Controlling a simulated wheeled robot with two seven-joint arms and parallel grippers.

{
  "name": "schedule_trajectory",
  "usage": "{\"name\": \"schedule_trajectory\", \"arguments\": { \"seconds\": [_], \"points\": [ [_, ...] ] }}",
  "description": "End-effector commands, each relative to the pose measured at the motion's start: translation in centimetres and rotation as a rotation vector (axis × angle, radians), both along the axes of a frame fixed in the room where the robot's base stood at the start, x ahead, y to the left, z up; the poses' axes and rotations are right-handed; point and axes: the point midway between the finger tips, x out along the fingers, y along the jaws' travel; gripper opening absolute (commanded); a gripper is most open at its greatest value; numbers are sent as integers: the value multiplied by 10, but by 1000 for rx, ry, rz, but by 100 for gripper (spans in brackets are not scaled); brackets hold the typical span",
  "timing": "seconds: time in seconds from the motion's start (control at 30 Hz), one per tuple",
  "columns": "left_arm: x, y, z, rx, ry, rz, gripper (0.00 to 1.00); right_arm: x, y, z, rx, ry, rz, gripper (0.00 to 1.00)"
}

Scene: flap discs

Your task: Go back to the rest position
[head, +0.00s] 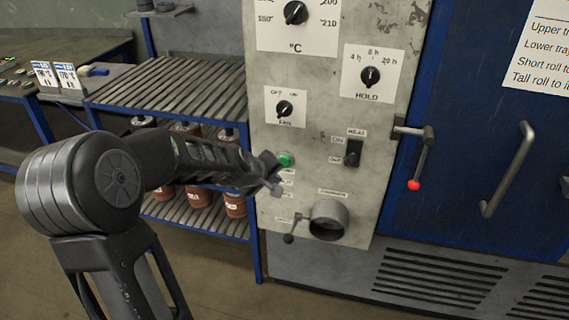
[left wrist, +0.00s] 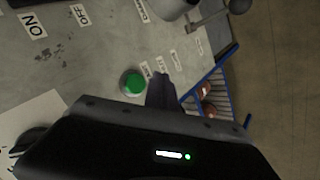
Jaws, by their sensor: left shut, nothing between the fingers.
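My left gripper (head: 272,172) is shut and empty. Its fingertips are right beside a green push button (head: 285,160) on the grey control panel (head: 300,90). The button also shows in the left wrist view (left wrist: 132,82), just left of the finger (left wrist: 160,90). I cannot tell whether the fingertip touches the panel or the button. My left arm comes in from the left, in front of a rack. My right gripper is not in view.
The panel carries a HOLD knob (head: 370,76), a FAN knob (head: 284,108), a black switch (head: 352,152) and a round port (head: 328,220). At right is a blue door with a red-tipped lever (head: 414,184) and a handle (head: 508,168). A slatted rack (head: 170,85) stands left.

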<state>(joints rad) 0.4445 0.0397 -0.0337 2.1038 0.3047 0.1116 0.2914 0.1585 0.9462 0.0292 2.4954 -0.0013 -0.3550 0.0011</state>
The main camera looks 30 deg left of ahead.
Motion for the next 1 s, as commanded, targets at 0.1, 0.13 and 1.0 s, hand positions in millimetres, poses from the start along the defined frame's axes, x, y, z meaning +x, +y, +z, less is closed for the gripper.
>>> {"name": "schedule_trajectory", "arguments": {
  "seconds": [0.1, 0.13, 1.0],
  "points": [
    [0, 0, 0, 0, 0, 0, 0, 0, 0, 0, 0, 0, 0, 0],
    [0, 0, 0, 0, 0, 0, 0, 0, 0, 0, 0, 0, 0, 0],
    [-137, -266, -275, 50, 419, -746, 0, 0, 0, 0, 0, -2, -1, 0]
  ]
}}
